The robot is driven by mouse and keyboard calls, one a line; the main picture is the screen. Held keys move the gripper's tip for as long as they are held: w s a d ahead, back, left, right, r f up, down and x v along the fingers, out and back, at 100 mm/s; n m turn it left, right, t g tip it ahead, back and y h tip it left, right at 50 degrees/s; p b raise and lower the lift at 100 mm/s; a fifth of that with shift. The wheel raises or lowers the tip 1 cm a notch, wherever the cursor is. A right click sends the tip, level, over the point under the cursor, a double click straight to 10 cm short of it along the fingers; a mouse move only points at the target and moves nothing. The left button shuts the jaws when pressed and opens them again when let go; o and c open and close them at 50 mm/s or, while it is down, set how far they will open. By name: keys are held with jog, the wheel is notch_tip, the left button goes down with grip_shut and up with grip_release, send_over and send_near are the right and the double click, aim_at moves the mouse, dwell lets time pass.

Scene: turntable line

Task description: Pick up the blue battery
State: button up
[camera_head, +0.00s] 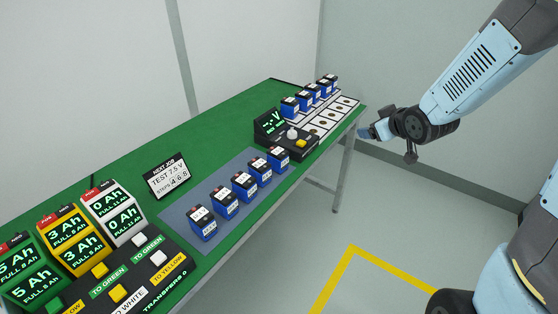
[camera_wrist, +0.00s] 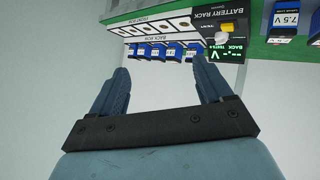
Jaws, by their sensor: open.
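Several blue batteries with dark tops and white labels stand in a row on a grey-blue mat (camera_head: 177,214); the front one (camera_head: 203,224) is nearest the button panel. More blue batteries (camera_head: 289,107) stand on the white-slotted rack (camera_head: 337,111) at the table's far end. In the wrist view, a row of blue batteries (camera_wrist: 173,53) shows beyond my fingers, and a battery labelled 7.5 V (camera_wrist: 285,20) is at the upper right. My gripper (camera_wrist: 160,66) is open and empty. In the head view it (camera_head: 367,133) hangs off the table's right end, apart from every battery.
A black tester (camera_head: 268,126) with a knob and yellow button stands between mat and rack. A "TEST 7.5 V" sign (camera_head: 167,176) stands behind the mat. Green, yellow (camera_head: 74,240) and white units and a button panel fill the front left. The floor right of the table is clear.

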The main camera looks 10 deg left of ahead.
jog(key=s+a+f+n+g+y, duration=0.1)
jog(key=a+f+n+y, duration=0.2)
jog(key=a+f+y, duration=0.5)
jog(key=g+y, duration=0.1)
jog(key=y, duration=0.3)
send_near(278, 151)
jog(key=x, duration=0.4)
jog(key=shift+s+a, duration=0.2)
jog(key=shift+a, duration=0.3)
jog(key=shift+w+f+x, duration=0.15)
jog(key=shift+w+x, duration=0.05)
jog(key=shift+x, duration=1.2)
jog(key=shift+w+f+x, duration=0.15)
jog(key=shift+w+x, duration=0.05)
jog(key=shift+x, duration=1.15)
jog(key=shift+d, duration=0.15)
jog(key=c, duration=1.3)
